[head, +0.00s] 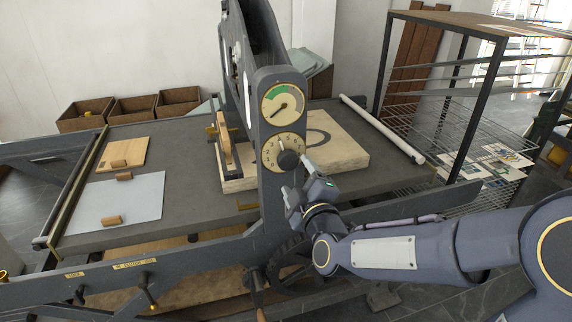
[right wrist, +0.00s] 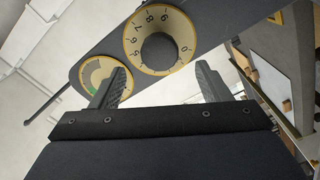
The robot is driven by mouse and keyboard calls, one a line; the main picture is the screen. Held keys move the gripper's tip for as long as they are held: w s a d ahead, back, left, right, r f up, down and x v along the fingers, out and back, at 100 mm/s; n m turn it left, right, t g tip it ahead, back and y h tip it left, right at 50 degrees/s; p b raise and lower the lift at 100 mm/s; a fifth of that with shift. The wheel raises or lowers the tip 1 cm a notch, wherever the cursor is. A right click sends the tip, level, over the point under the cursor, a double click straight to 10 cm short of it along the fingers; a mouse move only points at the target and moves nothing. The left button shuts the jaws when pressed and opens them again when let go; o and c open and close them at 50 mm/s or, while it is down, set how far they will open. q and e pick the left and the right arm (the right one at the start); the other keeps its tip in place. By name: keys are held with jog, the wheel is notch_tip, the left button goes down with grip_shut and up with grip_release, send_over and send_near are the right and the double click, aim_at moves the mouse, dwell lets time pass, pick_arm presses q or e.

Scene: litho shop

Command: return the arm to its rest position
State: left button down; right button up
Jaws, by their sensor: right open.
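My right arm (head: 400,250) reaches in from the right of the head view. Its gripper (head: 298,180) is beside the upright post of the press, just below and right of the numbered dial (head: 270,153) with its dark knob (head: 289,159). In the right wrist view the two fingers of the gripper (right wrist: 160,82) are apart, with nothing between them. The knob (right wrist: 158,53) shows beyond the fingertips, and I see no contact. A green and cream gauge (right wrist: 100,77) is partly hidden behind the left finger. My left gripper is not in view.
The press bed (head: 190,160) holds a stone block (head: 345,152), a pale sheet (head: 85,207) and a wooden board (head: 133,153). The post (head: 270,215) stands close to the gripper. A wire drying rack (head: 455,200) stands right, near my arm. Brown boxes (head: 133,108) stand behind.

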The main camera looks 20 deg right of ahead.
jog(key=s+d+f+m+g+y+p, duration=0.1)
jog(key=s+m+g, duration=0.5)
jog(key=s, duration=0.8)
jog(key=s+d+f+m+g+y+p, duration=0.2)
jog(key=s+f+m+g+p, duration=0.2)
jog(key=s, duration=1)
jog(key=m+g, duration=0.2)
jog(key=m, duration=0.2)
jog(key=shift+d, duration=0.15)
jog(key=shift+c, duration=0.3)
